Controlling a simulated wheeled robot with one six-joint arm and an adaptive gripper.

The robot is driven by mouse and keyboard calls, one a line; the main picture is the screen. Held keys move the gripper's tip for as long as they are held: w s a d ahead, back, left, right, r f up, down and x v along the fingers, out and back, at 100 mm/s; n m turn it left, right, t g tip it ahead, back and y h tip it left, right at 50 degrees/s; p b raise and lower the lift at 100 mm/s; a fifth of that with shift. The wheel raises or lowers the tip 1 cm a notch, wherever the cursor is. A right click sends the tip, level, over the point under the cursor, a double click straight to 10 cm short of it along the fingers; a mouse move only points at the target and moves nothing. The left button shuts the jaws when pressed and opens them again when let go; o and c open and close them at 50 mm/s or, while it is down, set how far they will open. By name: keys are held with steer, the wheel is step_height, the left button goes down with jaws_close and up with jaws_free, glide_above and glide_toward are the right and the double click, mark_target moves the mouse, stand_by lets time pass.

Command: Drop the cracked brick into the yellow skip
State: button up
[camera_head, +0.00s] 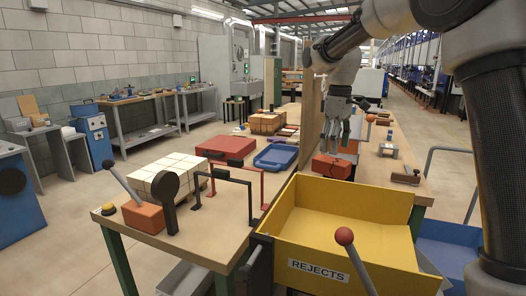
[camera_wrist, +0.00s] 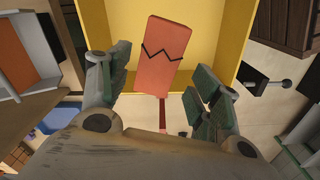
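The cracked brick (camera_wrist: 165,55) is orange-red with a jagged black line across it. In the wrist view it shows between and beyond my fingers, with gaps on both sides, overlapping the yellow skip (camera_wrist: 95,22). In the head view the brick (camera_head: 332,167) is just below my fingertips, at the far rim of the yellow skip (camera_head: 345,197). I cannot tell whether it is in the air or resting on something. My gripper (camera_head: 336,140) points down with its fingers apart; it also shows open in the wrist view (camera_wrist: 157,95). The skip, labelled REJECTS, looks empty inside.
A wooden panel (camera_head: 312,115) stands left of my gripper. The left bench holds pale bricks (camera_head: 168,172), a red case (camera_head: 226,148), a blue tray (camera_head: 277,156) and metal frames. A lever with a red knob (camera_head: 344,236) rises before the skip. A blue bin (camera_head: 445,250) stands right.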

steer(key=shift+o, duration=0.2)
step_height(320, 180, up, 12)
stand_by(0.5)
step_height(320, 180, down, 6)
steer(key=m, duration=0.3)
steer(key=s+d+f+m+t, duration=0.1)
steer(key=s+d, duration=0.4)
steer(key=s, duration=0.6)
steer(key=s+d+f+m+t, duration=0.2)
steer(key=s+d, duration=0.3)
steer(key=s, duration=0.6)
steer(key=s+d+f+m+t, duration=0.1)
steer(key=s+d+f+m, duration=0.2)
steer(key=s, duration=0.8)
steer(key=shift+d+f+m, duration=0.2)
steer(key=shift+d+m, duration=0.2)
steer(key=shift+d, duration=0.55)
